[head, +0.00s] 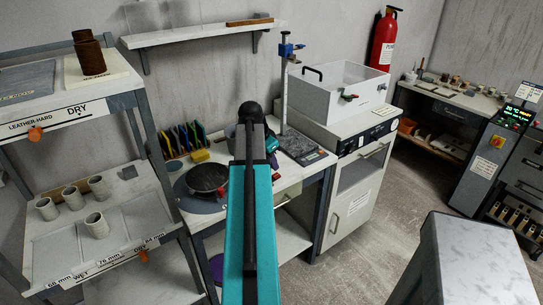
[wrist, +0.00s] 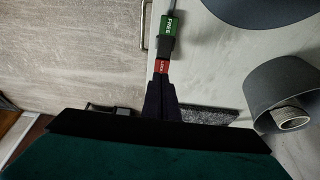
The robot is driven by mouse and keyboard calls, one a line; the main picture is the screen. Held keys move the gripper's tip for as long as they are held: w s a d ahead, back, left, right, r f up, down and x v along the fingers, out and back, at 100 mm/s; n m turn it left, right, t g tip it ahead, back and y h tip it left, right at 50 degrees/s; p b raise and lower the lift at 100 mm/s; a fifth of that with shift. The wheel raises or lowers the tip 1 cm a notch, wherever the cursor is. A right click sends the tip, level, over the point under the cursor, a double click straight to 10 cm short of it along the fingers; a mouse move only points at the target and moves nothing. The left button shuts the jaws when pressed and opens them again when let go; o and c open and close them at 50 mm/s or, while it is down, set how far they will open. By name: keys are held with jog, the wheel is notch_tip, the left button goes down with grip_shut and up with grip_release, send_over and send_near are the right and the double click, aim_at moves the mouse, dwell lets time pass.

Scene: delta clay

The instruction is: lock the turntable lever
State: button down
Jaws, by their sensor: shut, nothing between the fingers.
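In the wrist view a green FREE label (wrist: 169,24) and a red LOCK label (wrist: 162,68) lie in line along the edge of a pale surface. A small dark part (wrist: 165,47), possibly the lever, sits between them. My gripper (wrist: 160,80) is shut and empty, its tips just below the red label, partly covering it; I cannot tell whether they touch. In the head view a dark round pan-like thing (head: 207,178) stands on the workbench, on what appears to be the turntable (head: 196,200). My arm hides the lever and gripper there.
The wrist view shows a grey cylinder (wrist: 277,92) at right and a dark disc edge (wrist: 265,6) at top right. In the head view, a rack with several clay cups (head: 97,187) stands left. A white box (head: 338,92) on a cabinet stands right of the bench.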

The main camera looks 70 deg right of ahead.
aim_at(277, 175)
jog(key=shift+a+p+x, duration=0.15)
jog(key=shift+p+x, duration=0.05)
jog(key=shift+x, duration=0.6)
jog(key=shift+a+p+x, duration=0.1)
jog(key=shift+p+x, duration=0.1)
jog(key=shift+x, duration=0.65)
jog(key=shift+w+f, duration=0.1)
jog(key=shift+w, duration=0.05)
jog(key=shift+d+f+t+y+p, duration=0.1)
jog(key=shift+d+t+y+p, duration=0.3)
jog(key=shift+y+p, duration=0.3)
jog(key=shift+s+d+f+t+y, duration=0.2)
jog(key=shift+s+t+y, duration=0.1)
jog(key=shift+y, duration=0.1)
jog(key=shift+a+f, duration=0.1)
jog(key=shift+a, duration=0.15)
jog(key=shift+w+a+r+p, duration=0.35)
jog(key=shift+a+p, duration=0.1)
jog(key=shift+a, duration=0.05)
